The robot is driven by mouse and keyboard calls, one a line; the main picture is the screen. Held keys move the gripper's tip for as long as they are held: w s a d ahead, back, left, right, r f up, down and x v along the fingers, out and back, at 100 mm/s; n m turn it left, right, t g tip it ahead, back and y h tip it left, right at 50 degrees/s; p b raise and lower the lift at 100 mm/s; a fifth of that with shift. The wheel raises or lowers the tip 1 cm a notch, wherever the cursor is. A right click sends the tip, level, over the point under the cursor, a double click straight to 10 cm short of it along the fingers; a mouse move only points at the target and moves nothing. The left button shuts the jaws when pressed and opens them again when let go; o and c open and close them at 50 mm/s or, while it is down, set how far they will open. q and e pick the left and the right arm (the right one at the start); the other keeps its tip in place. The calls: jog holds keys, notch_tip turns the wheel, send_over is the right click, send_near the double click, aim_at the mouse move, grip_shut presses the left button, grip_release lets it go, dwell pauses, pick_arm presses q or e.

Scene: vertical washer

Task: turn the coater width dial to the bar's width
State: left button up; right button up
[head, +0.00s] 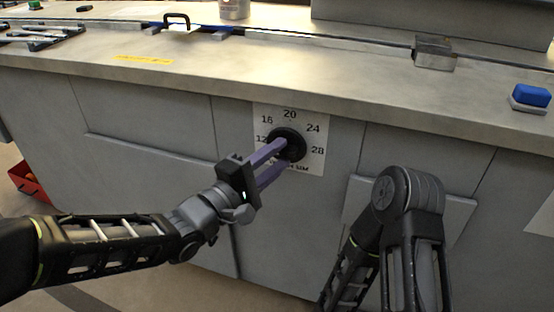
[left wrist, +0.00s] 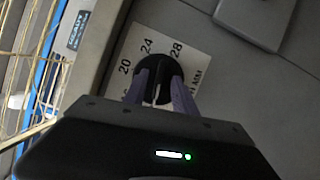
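The black round width dial (head: 289,143) sits on a white scale plate (head: 313,163) on the grey cabinet front. The plate reads 12, 16, 20, 24 and 28 around the dial. My left gripper (head: 283,152) has its two purple fingers at the dial's face. In the left wrist view the fingers (left wrist: 160,95) stand on either side of the dial's central grip, with the dial (left wrist: 158,70) behind them. They look closed in on the grip, though contact is partly hidden. The dial's pointer is not clear. My right gripper is not visible; only my right arm shows.
A grey metal block (head: 434,53) stands on the counter at the right, near a blue-topped block (head: 531,97). A black handle (head: 176,20) and tools (head: 40,33) lie to the left. A red bin (head: 28,184) is on the floor. Space before the cabinet is clear.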

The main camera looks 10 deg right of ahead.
pick_arm(q)
jog(key=shift+d, duration=0.1)
jog(key=shift+c, duration=0.4)
grip_shut()
